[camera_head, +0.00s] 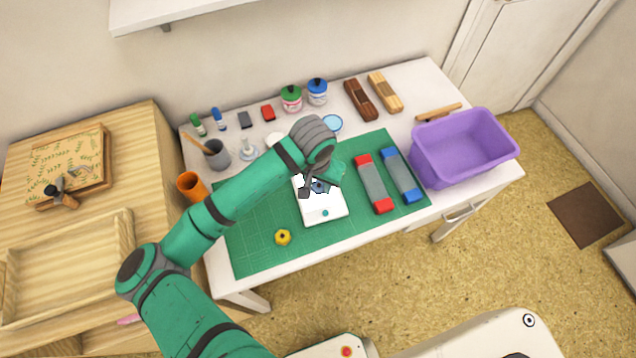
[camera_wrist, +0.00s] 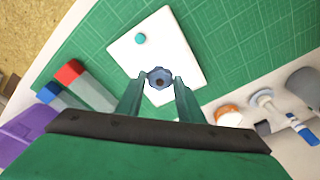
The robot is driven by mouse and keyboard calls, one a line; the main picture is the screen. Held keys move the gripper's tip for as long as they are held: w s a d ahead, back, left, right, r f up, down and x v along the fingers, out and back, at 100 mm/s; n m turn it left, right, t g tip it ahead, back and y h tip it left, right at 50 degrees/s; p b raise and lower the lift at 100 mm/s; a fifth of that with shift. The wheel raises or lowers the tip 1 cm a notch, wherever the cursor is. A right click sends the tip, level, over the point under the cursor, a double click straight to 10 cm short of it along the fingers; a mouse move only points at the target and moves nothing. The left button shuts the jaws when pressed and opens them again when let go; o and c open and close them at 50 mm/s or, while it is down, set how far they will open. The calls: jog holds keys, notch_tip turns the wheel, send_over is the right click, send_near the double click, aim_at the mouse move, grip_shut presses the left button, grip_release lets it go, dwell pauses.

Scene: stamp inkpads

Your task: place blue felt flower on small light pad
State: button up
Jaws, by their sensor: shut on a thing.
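The blue felt flower (camera_wrist: 159,77) is between the fingertips of my gripper (camera_wrist: 160,82) in the wrist view. My gripper is shut on it. Behind the flower lies a white square pad (camera_wrist: 180,52) with a small teal dot (camera_wrist: 140,38) on it. In the head view the flower (camera_head: 319,187) shows as a small blue spot below my gripper (camera_head: 318,184), over the far part of the white pad (camera_head: 325,213). I cannot tell whether the flower touches the pad. No other small light pad is clearly visible.
A green cutting mat (camera_head: 255,245) lies under the pad, with a yellow flower (camera_head: 283,237) on it. Red-ended (camera_head: 374,184) and blue-ended (camera_head: 402,175) grey blocks lie to the right, beside a purple bin (camera_head: 463,150). Jars (camera_head: 291,98), an orange cup (camera_head: 190,186) and wooden blocks (camera_head: 384,92) stand around.

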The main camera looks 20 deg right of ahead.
aim_at(318, 186)
jog(key=f, duration=0.3)
jog(key=shift+w+f, duration=0.1)
jog(key=shift+w, duration=0.15)
jog(key=shift+s+d+f, duration=0.1)
jog(key=shift+s+d, duration=0.05)
jog(key=shift+s, duration=0.1)
jog(key=o, duration=1)
jog(key=shift+f, duration=0.1)
jog(key=shift+w, duration=0.2)
